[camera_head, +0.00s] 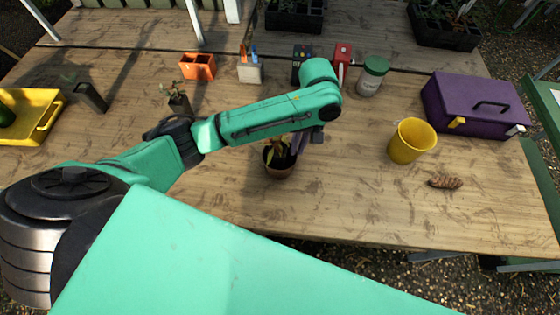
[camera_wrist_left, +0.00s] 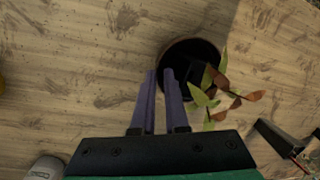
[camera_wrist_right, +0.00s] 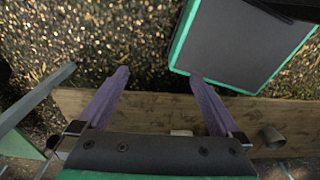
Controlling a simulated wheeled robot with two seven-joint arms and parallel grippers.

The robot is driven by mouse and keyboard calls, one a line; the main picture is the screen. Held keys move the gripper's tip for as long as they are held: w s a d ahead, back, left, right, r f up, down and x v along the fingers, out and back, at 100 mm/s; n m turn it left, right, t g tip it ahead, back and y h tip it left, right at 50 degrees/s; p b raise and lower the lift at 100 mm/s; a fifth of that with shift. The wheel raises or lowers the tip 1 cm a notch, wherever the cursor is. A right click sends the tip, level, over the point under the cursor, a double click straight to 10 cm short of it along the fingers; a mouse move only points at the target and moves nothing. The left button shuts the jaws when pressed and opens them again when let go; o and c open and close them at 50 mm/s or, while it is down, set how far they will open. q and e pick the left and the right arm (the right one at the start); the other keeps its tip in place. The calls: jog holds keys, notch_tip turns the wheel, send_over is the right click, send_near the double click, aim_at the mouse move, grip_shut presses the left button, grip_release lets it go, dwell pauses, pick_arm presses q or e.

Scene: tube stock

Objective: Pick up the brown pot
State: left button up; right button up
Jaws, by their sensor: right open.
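The brown pot (camera_head: 279,170), with dark soil and a small leafy plant, is at the middle of the table in the head view. In the left wrist view the pot (camera_wrist_left: 163,58) is right of centre, seen from above. My left gripper (camera_wrist_left: 159,72) has its purple fingers close together at the pot's left rim, one inside and one outside, and looks shut on it. In the head view this gripper (camera_head: 298,144) is partly hidden by the arm. Whether the pot is off the table is unclear. My right gripper (camera_wrist_right: 158,75) is open and empty beyond the table edge.
A small potted plant (camera_head: 179,102), orange holder (camera_head: 197,67) and green-lidded jar (camera_head: 371,82) stand behind. The front strip is clear.

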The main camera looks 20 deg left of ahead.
aim_at(293, 161)
pick_arm(q)
jog(key=f, duration=0.2)
jog(key=f+p, duration=0.1)
jog(key=f, duration=0.1)
jog(key=a+f, duration=0.1)
jog(key=f, duration=0.2)
jog(key=shift+s+f, duration=0.15)
jog(key=shift+f, duration=0.15)
jog(key=shift+d, duration=0.1)
grip_shut()
pick_arm(e)
jog(key=shift+w+d+r, duration=0.1)
jog(key=shift+w+r, duration=0.75)
pick_arm(q)
jog(key=shift+r, duration=0.1)
pick_arm(e)
jog(key=shift+w, duration=0.1)
